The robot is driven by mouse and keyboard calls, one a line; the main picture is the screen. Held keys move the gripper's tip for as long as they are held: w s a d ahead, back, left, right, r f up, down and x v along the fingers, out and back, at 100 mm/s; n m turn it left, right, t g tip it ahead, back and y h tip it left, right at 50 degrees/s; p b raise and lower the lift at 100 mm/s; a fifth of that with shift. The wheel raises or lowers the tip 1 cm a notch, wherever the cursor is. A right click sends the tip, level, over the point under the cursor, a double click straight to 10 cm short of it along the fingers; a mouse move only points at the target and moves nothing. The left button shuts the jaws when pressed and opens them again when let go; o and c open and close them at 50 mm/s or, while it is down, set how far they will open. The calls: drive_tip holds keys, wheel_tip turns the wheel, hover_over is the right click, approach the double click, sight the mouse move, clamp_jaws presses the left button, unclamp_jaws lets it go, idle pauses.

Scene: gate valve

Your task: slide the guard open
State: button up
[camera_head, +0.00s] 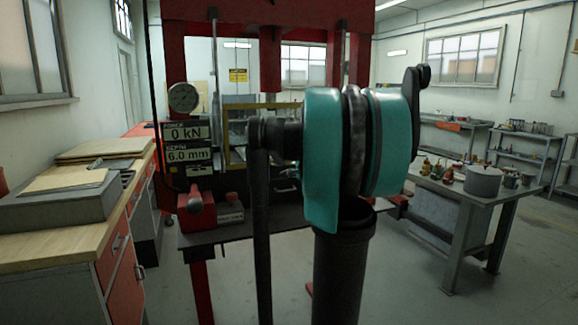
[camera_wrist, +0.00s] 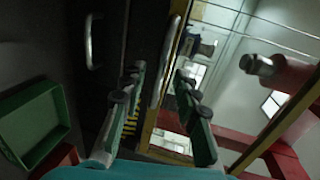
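The guard (camera_head: 227,142) is a clear panel in a yellow frame on the front of the red press. My arm hides its right part in the head view. In the wrist view, the guard's yellow edge (camera_wrist: 148,132) runs down the middle, with the clear panel to its right. A pale upright handle bar (camera_wrist: 168,55) stands along this edge. My gripper (camera_wrist: 159,73) is open, with one finger on each side of the bar in the picture. I cannot tell whether either finger touches it. In the head view the gripper is hidden behind my arm.
The red press (camera_head: 174,55) carries a dial gauge (camera_head: 183,98) and a display (camera_head: 186,132) reading 0 kN and 6.0 mm. A red vise (camera_head: 197,210) sits at its front left. A wooden bench (camera_head: 60,245) stands left, a grey table (camera_head: 460,190) right.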

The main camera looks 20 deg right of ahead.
sight(290, 164)
drive_tip(key=shift+x, duration=1.55)
drive_tip(key=shift+c, duration=0.5)
clamp_jaws()
